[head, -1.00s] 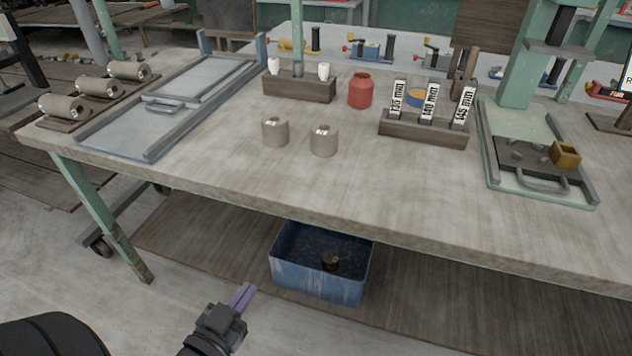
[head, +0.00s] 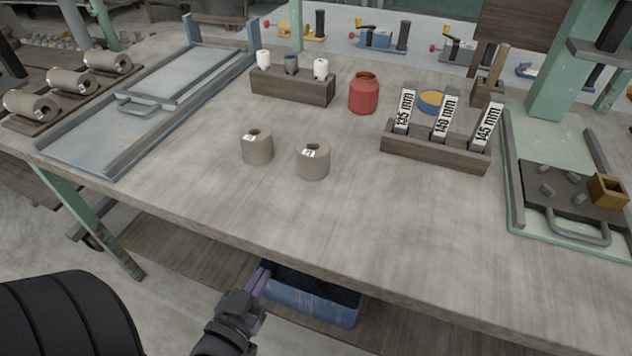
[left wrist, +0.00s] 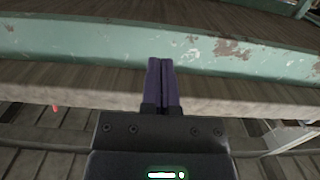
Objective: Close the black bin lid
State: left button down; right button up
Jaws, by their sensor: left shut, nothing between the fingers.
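No thing in view is plainly a black bin lid. A dark panel (head: 556,211) with a grey handle lies in a pale green frame (head: 515,185) at the table's right; I cannot tell if it is that lid. Several grey lumps and a brass-coloured box (head: 607,190) rest on it. My left gripper (head: 264,273) is shut and empty, low in front of the table, far from that panel. In the left wrist view its purple fingers (left wrist: 161,64) are together, in front of a worn green beam (left wrist: 100,45). My right gripper is not in view.
A blue bin (head: 313,308) sits under the table (head: 330,225), partly hidden by its edge. A grey panel with a handle (head: 137,106) lies in a blue frame at left. Two clay cylinders (head: 257,147), a red jar (head: 363,93) and a labelled rack (head: 434,149) stand mid-table. The front tabletop is clear.

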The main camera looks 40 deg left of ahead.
pick_arm(q)
jog(key=b+x, duration=0.7)
jog(key=x, duration=1.3)
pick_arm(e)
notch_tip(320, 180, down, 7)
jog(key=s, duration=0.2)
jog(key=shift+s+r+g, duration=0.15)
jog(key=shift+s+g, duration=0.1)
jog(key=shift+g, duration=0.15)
pick_arm(q)
jog(key=shift+a, duration=0.1)
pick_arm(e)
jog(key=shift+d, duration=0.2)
pick_arm(q)
jog(key=shift+f, duration=0.1)
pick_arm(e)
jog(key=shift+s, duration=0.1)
